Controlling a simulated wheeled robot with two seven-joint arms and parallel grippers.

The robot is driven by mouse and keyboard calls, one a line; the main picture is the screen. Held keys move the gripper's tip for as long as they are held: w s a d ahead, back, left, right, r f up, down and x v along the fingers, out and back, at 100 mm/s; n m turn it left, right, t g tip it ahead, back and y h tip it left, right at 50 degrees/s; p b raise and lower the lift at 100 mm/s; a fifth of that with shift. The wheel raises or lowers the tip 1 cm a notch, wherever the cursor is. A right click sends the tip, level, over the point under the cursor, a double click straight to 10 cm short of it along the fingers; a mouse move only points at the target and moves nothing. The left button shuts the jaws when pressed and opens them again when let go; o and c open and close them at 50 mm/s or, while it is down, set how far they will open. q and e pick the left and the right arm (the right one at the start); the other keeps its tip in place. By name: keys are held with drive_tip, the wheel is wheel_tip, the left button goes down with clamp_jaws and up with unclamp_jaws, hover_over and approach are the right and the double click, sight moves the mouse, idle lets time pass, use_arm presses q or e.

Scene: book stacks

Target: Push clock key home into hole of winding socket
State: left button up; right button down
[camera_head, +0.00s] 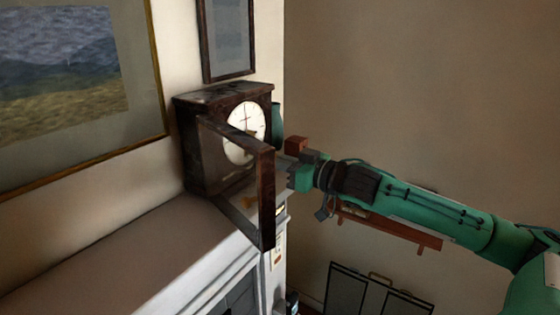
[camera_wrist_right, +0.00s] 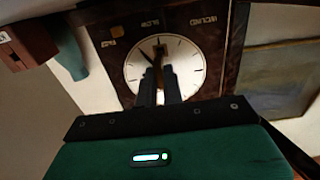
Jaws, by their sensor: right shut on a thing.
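The dark wooden clock (camera_head: 202,160) stands on the mantel with its white dial (camera_head: 240,120) facing right and its framed glass door (camera_head: 266,205) swung open. My right gripper (camera_wrist_right: 161,84) is shut, its dark fingers in front of the dial's lower middle. My left gripper is not in view.
The open door frame stands close to my right gripper. A red-brown block (camera_head: 297,145) and a teal object (camera_head: 277,120) are near the clock. The left mantel (camera_head: 120,255) is clear.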

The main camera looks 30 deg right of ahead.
drive_tip(key=shift+p+x, duration=0.6)
drive_tip(key=shift+x, duration=0.15)
drive_tip(key=shift+x, duration=0.85)
drive_tip(key=c, duration=1.5)
unclamp_jaws()
drive_tip(key=shift+o, duration=0.2)
